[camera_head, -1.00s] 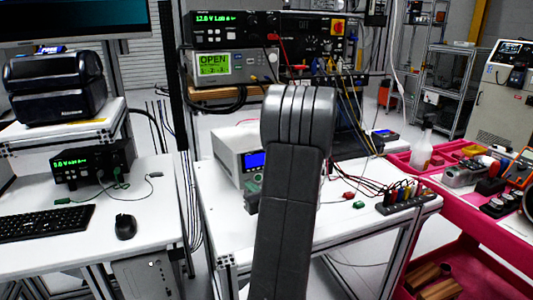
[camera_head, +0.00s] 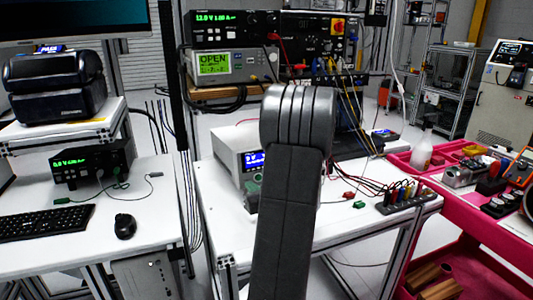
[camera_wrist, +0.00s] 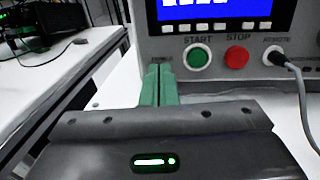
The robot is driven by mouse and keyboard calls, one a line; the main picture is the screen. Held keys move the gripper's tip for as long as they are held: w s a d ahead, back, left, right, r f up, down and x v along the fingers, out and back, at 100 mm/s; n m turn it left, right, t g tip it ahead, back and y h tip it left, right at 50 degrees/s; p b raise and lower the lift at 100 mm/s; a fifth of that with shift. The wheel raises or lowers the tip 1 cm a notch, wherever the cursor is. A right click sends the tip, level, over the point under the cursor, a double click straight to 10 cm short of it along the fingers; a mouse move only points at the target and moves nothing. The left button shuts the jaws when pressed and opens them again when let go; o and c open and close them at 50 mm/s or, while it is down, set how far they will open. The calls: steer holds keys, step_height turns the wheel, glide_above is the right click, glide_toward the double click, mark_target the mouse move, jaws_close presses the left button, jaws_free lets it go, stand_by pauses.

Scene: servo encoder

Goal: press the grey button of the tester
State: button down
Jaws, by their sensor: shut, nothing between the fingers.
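The tester (camera_head: 228,158) is a pale box with a blue display on the white table, partly hidden by my arm in the head view. In the wrist view, the tester (camera_wrist: 145,45) shows a green START button (camera_wrist: 197,57), a red STOP button (camera_wrist: 237,57) and a row of small pale keys under the display. My gripper (camera_wrist: 159,70) has its green fingers shut and empty, with the tips at the panel's lower left, under a partly covered label. The tips hide that spot, so I cannot see a grey button there or tell contact. The gripper (camera_head: 252,184) barely shows in the head view.
A cable plug (camera_wrist: 274,56) sits right of STOP, its grey lead hanging down. A terminal strip with coloured plugs (camera_head: 404,195) and loose leads lie right of my arm. Stacked instruments (camera_head: 235,66) stand behind. A red cart (camera_head: 470,215) is at the right.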

steer(key=shift+s+d+r, duration=0.1)
steer(key=shift+s+d, duration=0.15)
steer(key=shift+s, duration=0.4)
steer(key=shift+a+r+b+v, duration=0.1)
steer(key=shift+v, duration=1.15)
steer(key=shift+a+r+b+v, duration=0.1)
steer(key=shift+r+v, duration=0.05)
steer(key=shift+v, duration=1.1)
steer(key=shift+a+r+b+v, duration=0.1)
steer(key=shift+v, duration=1.15)
steer(key=shift+s, duration=0.1)
